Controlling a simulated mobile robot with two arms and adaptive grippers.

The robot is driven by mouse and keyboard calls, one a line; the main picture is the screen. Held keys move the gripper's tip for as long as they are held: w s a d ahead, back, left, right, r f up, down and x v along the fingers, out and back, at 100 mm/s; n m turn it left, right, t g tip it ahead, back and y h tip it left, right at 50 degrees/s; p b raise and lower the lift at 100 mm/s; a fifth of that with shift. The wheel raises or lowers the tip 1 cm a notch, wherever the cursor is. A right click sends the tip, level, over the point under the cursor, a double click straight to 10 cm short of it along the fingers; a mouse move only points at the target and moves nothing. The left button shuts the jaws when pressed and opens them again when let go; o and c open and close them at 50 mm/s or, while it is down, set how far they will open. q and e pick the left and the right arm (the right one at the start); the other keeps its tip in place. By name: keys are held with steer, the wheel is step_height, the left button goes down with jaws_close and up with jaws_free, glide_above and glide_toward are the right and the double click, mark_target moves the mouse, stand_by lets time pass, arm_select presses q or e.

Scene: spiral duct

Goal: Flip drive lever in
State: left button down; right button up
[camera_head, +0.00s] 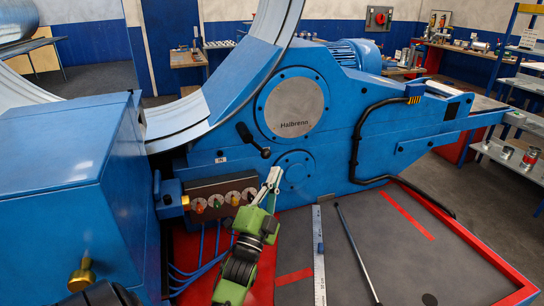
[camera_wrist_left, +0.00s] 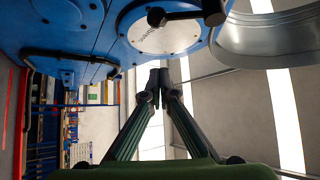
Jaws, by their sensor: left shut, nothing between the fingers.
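The drive lever (camera_head: 252,140) is a short black handle with a round knob on the blue machine's face, below the round Halbrenn plate. It slants up and left, and a small "IN" label (camera_head: 221,160) sits to its lower left. The lever (camera_wrist_left: 188,16) also shows at the top of the left wrist view. My left gripper (camera_head: 272,179) is just below and to the right of the lever, apart from it. Its fingertips (camera_wrist_left: 160,78) meet in the left wrist view, shut with nothing between them. My right gripper is not in view.
A valve block (camera_head: 220,193) with coloured knobs stands left of my left gripper. A large metal ring (camera_head: 190,118) curves past the machine. A steel ruler (camera_head: 319,255) and a thin rod (camera_head: 357,252) lie on the dark mat (camera_head: 420,265). A black hose (camera_head: 356,145) runs along the machine's right.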

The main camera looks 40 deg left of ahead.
arm_select(q)
steer(key=w+a+r+p, duration=0.1)
steer(key=w+a+p, duration=0.2)
steer(key=w+a, duration=0.2)
steer(key=shift+a+r+p, duration=0.2)
steer(key=shift+a+p, duration=0.15)
stand_by(0.3)
